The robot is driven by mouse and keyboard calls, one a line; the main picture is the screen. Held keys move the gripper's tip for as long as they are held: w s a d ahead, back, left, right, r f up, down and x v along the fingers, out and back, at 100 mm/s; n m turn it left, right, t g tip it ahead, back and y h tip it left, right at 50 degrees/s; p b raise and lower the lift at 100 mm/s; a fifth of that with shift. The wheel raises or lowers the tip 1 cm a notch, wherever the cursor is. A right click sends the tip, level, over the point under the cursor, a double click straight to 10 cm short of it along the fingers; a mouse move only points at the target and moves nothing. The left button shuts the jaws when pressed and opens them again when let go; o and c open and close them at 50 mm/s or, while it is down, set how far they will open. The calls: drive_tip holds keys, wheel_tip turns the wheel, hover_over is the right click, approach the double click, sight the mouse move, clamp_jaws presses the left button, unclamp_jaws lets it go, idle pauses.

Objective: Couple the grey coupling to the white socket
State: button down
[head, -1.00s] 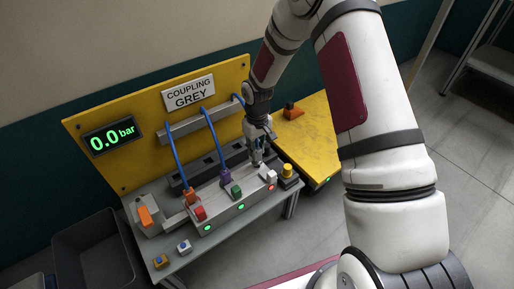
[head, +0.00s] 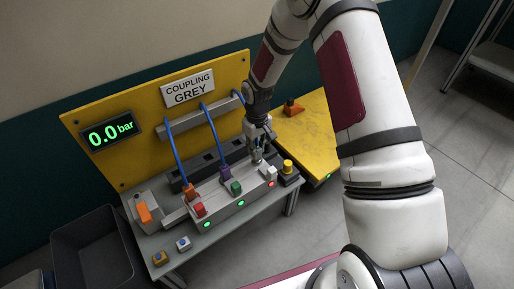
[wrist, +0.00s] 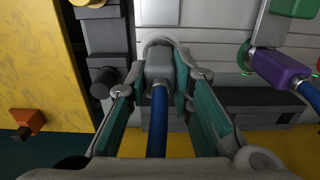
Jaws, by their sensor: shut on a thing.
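In the wrist view my gripper (wrist: 160,88) is shut on the grey coupling (wrist: 158,62), with a teal-padded finger on each side and a blue hose running back from it. The coupling's front end is at a pale ring, the white socket (wrist: 160,38), below a white block (wrist: 160,10). I cannot tell whether it is fully seated. In the head view my gripper (head: 258,152) points down just behind the white block (head: 270,172), whose light is red. The sign (head: 189,88) reads "COUPLING GREY", and the display (head: 111,132) reads 0.0 bar.
An orange coupling (head: 189,190) sits behind the red block (head: 199,209). A purple coupling (head: 225,171) sits behind the green block (head: 236,187); both blocks have green lights. A dark bin (head: 95,250) is at lower left.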

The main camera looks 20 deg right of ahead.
drive_tip(key=shift+f, duration=0.4)
idle(0.3)
drive_tip(key=c, duration=1.3)
unclamp_jaws()
wheel_tip(320, 180, up, 12)
drive_tip(key=shift+r, duration=0.1)
